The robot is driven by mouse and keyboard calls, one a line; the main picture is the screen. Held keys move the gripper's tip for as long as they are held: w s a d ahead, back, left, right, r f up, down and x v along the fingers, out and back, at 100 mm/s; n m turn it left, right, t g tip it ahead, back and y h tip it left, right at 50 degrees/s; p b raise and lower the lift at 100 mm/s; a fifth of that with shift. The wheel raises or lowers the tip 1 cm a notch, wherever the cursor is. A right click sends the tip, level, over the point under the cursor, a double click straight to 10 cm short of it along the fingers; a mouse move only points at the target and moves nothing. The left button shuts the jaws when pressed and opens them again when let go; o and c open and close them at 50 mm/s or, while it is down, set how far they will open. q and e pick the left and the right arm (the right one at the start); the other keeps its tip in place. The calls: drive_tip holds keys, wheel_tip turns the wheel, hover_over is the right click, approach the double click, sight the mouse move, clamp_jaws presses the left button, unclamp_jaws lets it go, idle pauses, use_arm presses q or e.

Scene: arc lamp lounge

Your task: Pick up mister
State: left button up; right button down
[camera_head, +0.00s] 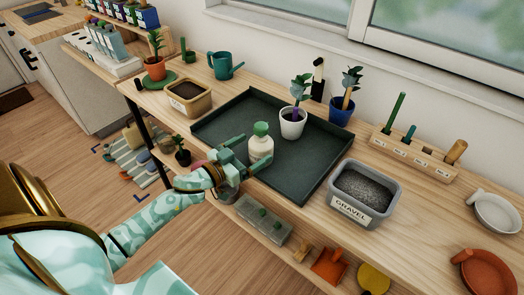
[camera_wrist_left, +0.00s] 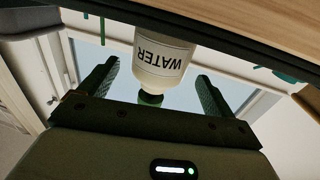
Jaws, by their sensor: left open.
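The mister is a cream bottle (camera_head: 261,147) with a green top, standing upright on the dark tray (camera_head: 310,173) near its front left edge. In the left wrist view the bottle (camera_wrist_left: 163,58) looks upside down, with a label reading WATER. My left gripper (camera_head: 243,157) is open at the tray's front edge, just left of the bottle. In the wrist view its two fingers (camera_wrist_left: 157,78) stand to either side of the bottle's top, with gaps on both sides. My right gripper is not in view.
A white pot with a plant (camera_head: 293,122) stands behind the bottle on the tray. A gravel bin (camera_head: 366,192) is to the right, and a soil bin (camera_head: 189,98) and teal watering can (camera_head: 224,66) are to the left. A lower shelf holds a grey box (camera_head: 262,220).

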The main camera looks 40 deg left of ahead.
sight(265, 141)
use_arm(q)
drive_tip(key=b+x, duration=0.1)
drive_tip(key=x, duration=0.4)
drive_tip(key=shift+w+d+b, duration=0.15)
drive_tip(key=shift+w+b, duration=0.1)
drive_tip(key=shift+b, duration=0.05)
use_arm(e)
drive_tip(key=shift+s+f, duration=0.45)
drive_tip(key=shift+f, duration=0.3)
use_arm(q)
drive_tip(key=c, duration=1.3)
drive_tip(key=shift+r, duration=0.1)
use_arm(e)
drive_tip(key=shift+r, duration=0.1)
